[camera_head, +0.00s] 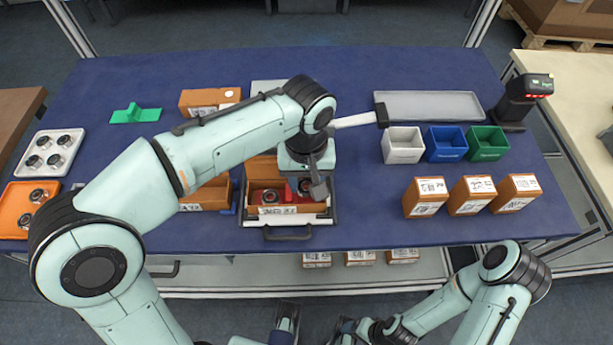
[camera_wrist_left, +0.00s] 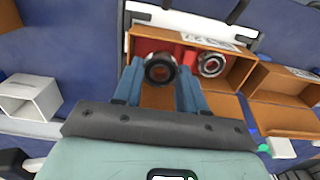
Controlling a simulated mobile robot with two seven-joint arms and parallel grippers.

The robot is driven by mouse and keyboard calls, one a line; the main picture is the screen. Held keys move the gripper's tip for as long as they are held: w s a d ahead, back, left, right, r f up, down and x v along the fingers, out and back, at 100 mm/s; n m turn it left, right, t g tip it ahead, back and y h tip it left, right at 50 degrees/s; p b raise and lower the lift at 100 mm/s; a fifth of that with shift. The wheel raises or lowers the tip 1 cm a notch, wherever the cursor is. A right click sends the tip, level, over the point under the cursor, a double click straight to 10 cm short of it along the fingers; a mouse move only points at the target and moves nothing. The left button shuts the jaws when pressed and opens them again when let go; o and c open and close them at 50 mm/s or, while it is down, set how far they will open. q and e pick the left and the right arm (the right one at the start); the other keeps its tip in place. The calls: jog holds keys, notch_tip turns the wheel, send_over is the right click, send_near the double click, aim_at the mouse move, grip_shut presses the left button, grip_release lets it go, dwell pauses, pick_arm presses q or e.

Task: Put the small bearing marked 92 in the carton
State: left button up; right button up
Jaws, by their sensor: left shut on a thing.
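The open brown carton (camera_head: 262,167) stands at the table's front middle, on a pale tray with a dark handle; it also shows in the left wrist view (camera_wrist_left: 236,75). It has a red insert (camera_wrist_left: 188,55) inside. One dark ringed bearing (camera_wrist_left: 211,64) sits in the carton, on the left in the head view (camera_head: 270,197). My left gripper (camera_wrist_left: 160,85) is shut on a second bearing (camera_wrist_left: 160,68), at the carton's other side. I cannot tell whether this bearing touches the insert. No mark 92 is readable. My right gripper (camera_head: 345,330) is low at the front, its fingers unclear.
A white tray (camera_head: 66,137) and an orange tray (camera_head: 14,218) hold bearings at the left. White (camera_head: 403,152), blue (camera_head: 446,152) and green (camera_head: 488,152) bins stand at the right, behind several closed cartons (camera_head: 425,197). A scanner (camera_head: 515,100) stands at the back right.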

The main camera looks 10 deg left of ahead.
aim_at(306, 185)
pick_arm(q)
jog(key=shift+w+f, duration=0.1)
jog(key=shift+f, duration=0.2)
jog(key=o, duration=1.2)
jog(key=shift+c, duration=0.2)
notch_tip(306, 185, up, 14)
jog(key=p, duration=0.3)
jog(key=shift+f+p, duration=0.25)
jog(key=shift+p, duration=0.05)
jog(key=shift+f, duration=0.1)
